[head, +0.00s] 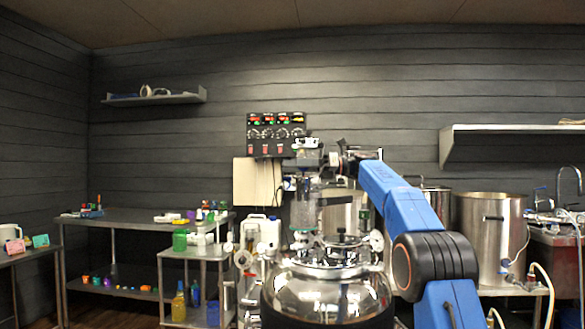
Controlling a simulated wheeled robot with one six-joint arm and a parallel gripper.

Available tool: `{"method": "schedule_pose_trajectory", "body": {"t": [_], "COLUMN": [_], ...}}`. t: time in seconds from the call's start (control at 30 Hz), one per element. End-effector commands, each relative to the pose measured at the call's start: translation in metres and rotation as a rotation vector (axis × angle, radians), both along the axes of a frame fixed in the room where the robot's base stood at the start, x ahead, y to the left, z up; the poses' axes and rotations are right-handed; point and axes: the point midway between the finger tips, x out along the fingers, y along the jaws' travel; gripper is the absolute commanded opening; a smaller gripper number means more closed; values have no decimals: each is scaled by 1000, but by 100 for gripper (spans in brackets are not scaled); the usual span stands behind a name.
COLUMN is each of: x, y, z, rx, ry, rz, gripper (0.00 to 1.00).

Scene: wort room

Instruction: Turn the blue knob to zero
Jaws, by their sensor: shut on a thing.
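The control panel (277,135) is on the back wall, with lit displays on top, a row of round dials or knobs below and red switches at the bottom. I cannot pick out the blue knob with certainty at this size. My gripper (328,158) reaches in from the right, at the height of the panel's lower edge. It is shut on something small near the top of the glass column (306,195). What lies between its fingers is too small and crowded to make out.
A shiny round steel vessel (325,290) stands in front, below the glass column. Large steel pots (488,235) stand at right. A steel table (125,216) and a low stand (190,253) with bottles are at left. Wall shelves hang on both sides.

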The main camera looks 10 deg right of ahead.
Motion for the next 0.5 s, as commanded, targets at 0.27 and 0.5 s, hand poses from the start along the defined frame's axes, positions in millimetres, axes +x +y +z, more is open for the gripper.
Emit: {"method": "schedule_pose_trajectory", "body": {"t": [0.27,0.5], "x": [0,0], "y": [0,0], "z": [0,0], "rx": [1,0], "ry": [0,0], "rz": [2,1], "gripper": [5,35]}}
